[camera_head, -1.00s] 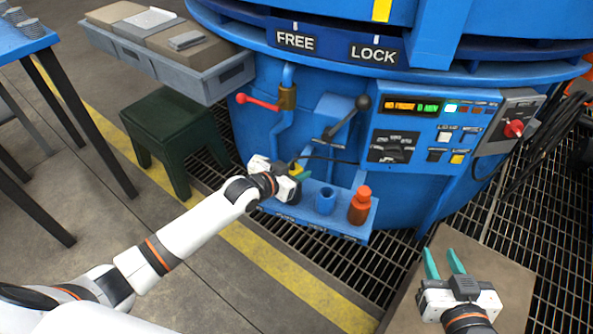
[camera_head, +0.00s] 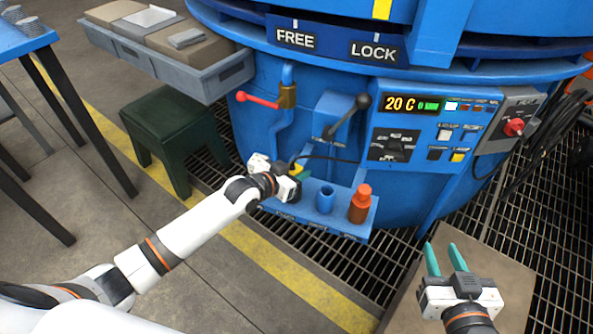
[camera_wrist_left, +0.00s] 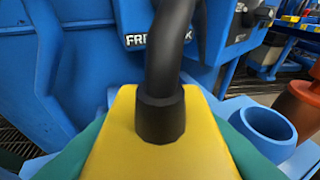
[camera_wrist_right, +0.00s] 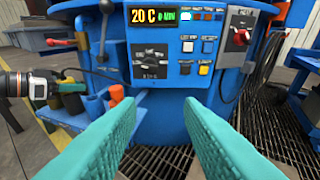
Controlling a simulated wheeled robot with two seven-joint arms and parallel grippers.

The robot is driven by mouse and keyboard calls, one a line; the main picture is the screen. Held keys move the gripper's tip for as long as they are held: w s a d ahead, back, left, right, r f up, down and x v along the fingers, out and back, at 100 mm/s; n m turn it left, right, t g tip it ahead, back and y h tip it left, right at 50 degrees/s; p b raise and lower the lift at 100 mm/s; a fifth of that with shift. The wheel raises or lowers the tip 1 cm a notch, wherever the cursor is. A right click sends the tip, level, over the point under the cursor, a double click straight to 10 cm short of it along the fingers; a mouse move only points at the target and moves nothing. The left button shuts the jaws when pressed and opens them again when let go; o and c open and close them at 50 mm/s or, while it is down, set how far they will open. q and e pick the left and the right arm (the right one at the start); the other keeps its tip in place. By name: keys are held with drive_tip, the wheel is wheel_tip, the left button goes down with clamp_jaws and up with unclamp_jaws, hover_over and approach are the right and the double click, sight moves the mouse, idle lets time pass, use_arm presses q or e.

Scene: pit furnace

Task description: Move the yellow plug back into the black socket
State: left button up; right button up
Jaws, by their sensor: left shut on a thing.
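The yellow plug (camera_head: 297,169) is at the left end of a blue shelf on the furnace front, mostly hidden by my left gripper (camera_head: 298,174) in the head view. In the left wrist view, the yellow plug (camera_wrist_left: 160,145) fills the space between the teal fingers, which are shut on it. A thick black cable rises from its top. Whether its underside touches the shelf is hidden. A black square fitting (camera_head: 393,145) is on the control panel; I cannot tell whether it is the socket. My right gripper (camera_head: 442,248) is open and empty, lower right.
The blue shelf (camera_head: 290,209) also holds a blue cup (camera_head: 325,199) and an orange bottle (camera_head: 359,204), right of my left gripper. Red (camera_head: 258,101) and black-knobbed (camera_head: 349,117) levers stick out above. A green stool (camera_head: 172,130) stands left. A brown surface lies under my right gripper.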

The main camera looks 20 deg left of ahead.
use_arm(q)
drive_tip(key=shift+f, duration=0.1)
use_arm(e)
drive_tip(key=shift+w+r, duration=0.15)
drive_tip(key=shift+r, duration=0.1)
use_arm(q)
drive_tip(key=shift+f, duration=0.15)
use_arm(e)
drive_tip(key=shift+w+a+r+t, duration=0.15)
drive_tip(key=shift+r+t, duration=0.15)
drive_tip(key=shift+t, duration=0.2)
use_arm(q)
drive_tip(key=o, duration=0.7)
use_arm(e)
drive_tip(key=shift+r, duration=0.1)
